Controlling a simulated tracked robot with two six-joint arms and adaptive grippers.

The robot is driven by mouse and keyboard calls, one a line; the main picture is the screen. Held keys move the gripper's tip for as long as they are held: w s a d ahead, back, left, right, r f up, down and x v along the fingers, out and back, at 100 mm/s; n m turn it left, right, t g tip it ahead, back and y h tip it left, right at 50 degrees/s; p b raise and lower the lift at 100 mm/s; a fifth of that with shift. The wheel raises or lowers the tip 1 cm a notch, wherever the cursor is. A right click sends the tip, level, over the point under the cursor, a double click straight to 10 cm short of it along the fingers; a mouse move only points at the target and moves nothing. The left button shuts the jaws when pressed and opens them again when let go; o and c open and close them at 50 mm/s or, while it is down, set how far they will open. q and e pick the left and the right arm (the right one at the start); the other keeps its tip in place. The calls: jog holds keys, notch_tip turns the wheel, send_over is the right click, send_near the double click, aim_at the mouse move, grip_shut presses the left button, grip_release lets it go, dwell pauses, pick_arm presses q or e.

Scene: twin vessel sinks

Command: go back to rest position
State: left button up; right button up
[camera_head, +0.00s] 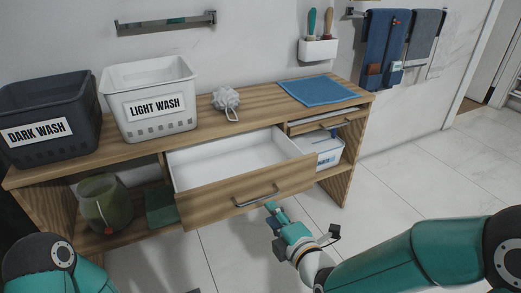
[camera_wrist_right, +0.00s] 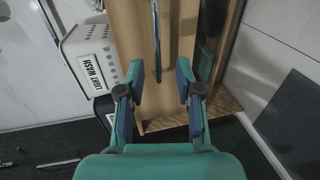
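My right gripper (camera_head: 274,213) is in front of the open drawer (camera_head: 214,203), just below and right of its metal handle (camera_head: 257,196). In the right wrist view my right gripper (camera_wrist_right: 160,80) has its two fingers spread apart with nothing between them. The drawer handle (camera_wrist_right: 155,40) shows beyond the fingertips and is not held. The drawer is pulled out and its white inside looks empty. My left arm shows only in part at the lower left of the head view; its gripper is out of frame.
On the wooden counter stand a dark basket (camera_head: 48,117), a white basket (camera_head: 150,97), a bath puff (camera_head: 226,99) and a blue towel (camera_head: 317,90). The floor at right is clear.

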jog(key=s+d+f+m+g+h, duration=0.1)
jog(key=s+d+f+m+g, duration=0.15)
jog(key=f, duration=0.75)
jog(key=s+d+f+m+g+h, duration=0.2)
jog(key=d+f+g, duration=0.15)
jog(key=f, duration=0.65)
jog(key=s+f+m+g+y, duration=0.1)
jog(key=s+f+m+g, duration=0.4)
jog(key=s+m, duration=0.45)
jog(key=s+f+m+g, duration=0.3)
jog(key=s+f+m, duration=0.4)
jog(key=s+m, duration=0.25)
notch_tip(320, 180, up, 38)
jog(key=p, duration=3.8)
jog(key=shift+w+a+m+p, duration=0.3)
jog(key=shift+a+m, duration=0.05)
jog(key=shift+a, duration=0.05)
